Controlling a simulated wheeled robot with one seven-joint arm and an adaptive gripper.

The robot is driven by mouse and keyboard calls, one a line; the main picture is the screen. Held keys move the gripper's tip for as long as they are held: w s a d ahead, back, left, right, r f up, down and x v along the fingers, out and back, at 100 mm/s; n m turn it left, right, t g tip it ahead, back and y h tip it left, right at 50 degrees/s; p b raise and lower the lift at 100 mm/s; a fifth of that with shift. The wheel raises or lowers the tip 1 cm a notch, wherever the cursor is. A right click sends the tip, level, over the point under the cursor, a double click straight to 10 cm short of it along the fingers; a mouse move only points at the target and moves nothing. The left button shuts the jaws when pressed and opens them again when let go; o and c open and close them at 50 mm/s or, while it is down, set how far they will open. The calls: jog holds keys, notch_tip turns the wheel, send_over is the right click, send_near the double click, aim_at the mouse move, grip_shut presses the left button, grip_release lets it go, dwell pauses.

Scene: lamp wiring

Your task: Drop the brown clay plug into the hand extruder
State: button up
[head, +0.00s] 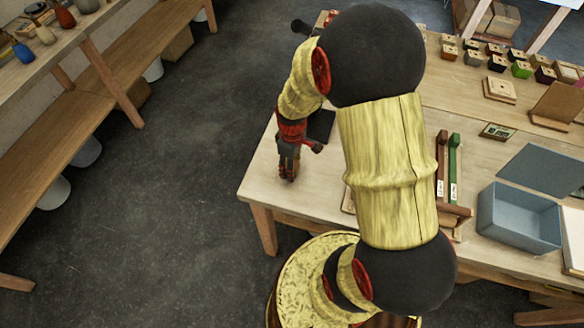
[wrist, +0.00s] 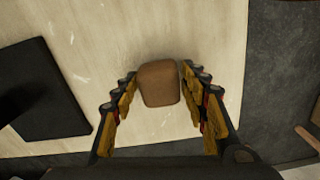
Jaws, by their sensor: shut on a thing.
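The brown clay plug (wrist: 158,84) is a rounded block between the fingertips of my gripper (wrist: 157,77) in the wrist view. My gripper is shut on it, with the pale tabletop below. In the head view my gripper (head: 289,170) points down near the left edge of the worktable (head: 262,165); the plug is too small there to make out clearly. I cannot identify the hand extruder in either view; my arm hides part of the table in the head view.
A dark flat pad (wrist: 45,90) lies left of the plug in the wrist view. Open floor (head: 190,190) lies left.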

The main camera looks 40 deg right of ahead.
jog(key=shift+f, duration=0.3)
jog(key=shift+f, duration=0.2)
jog(key=o, duration=1.4)
